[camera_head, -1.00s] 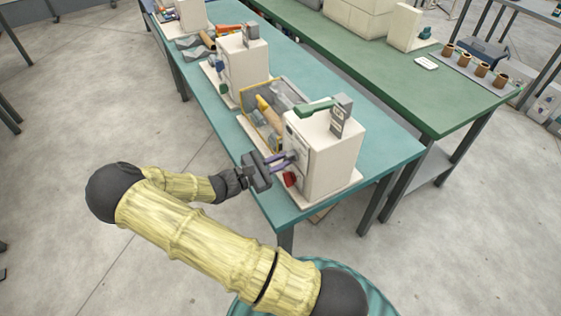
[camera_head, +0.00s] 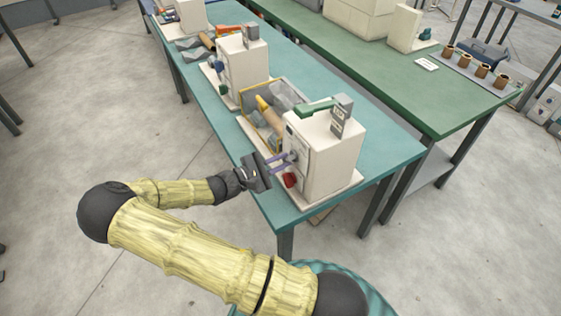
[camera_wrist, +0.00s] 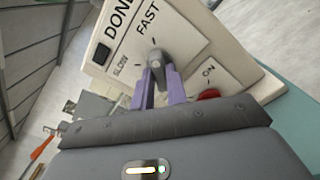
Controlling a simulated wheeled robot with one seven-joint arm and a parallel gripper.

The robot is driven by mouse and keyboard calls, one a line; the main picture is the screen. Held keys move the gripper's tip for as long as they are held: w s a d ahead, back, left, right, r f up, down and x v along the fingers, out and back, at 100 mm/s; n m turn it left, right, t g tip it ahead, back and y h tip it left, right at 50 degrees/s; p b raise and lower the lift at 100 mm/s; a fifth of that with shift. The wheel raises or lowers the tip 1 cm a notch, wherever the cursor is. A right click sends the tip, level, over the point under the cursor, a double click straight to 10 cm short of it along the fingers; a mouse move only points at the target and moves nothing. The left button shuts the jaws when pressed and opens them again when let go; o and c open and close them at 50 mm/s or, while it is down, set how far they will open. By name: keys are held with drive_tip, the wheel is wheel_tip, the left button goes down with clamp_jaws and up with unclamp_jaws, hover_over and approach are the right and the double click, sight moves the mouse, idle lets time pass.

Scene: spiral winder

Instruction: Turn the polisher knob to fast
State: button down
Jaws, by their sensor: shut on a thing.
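The polisher is a cream box-shaped machine (camera_head: 335,160) at the near end of the teal table. Its control panel (camera_wrist: 192,50) fills the upper wrist view, with the words DONE, FAST, SLOW and ON. The small grey polisher knob (camera_wrist: 156,55) sits below the word FAST, with SLOW to its left. My gripper (camera_head: 284,162) reaches the panel from the left in the head view. Its purple fingers (camera_wrist: 160,76) are shut on the knob, one on each side. The fingers hide part of the knob, and I cannot tell exactly where it points.
A red switch (camera_wrist: 208,93) is close to the right finger, by ON; it also shows below the gripper in the head view (camera_head: 290,180). A clear-sided bin (camera_head: 285,95) and another machine (camera_head: 243,65) stand farther along the teal table (camera_head: 395,150). The floor at left is open.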

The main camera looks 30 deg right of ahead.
drive_tip(key=c, duration=1.4)
unclamp_jaws()
drive_tip(key=shift+a, duration=0.15)
drive_tip(key=a+b, duration=0.3)
drive_tip(key=a, duration=1.4)
drive_tip(key=shift+s, duration=0.3)
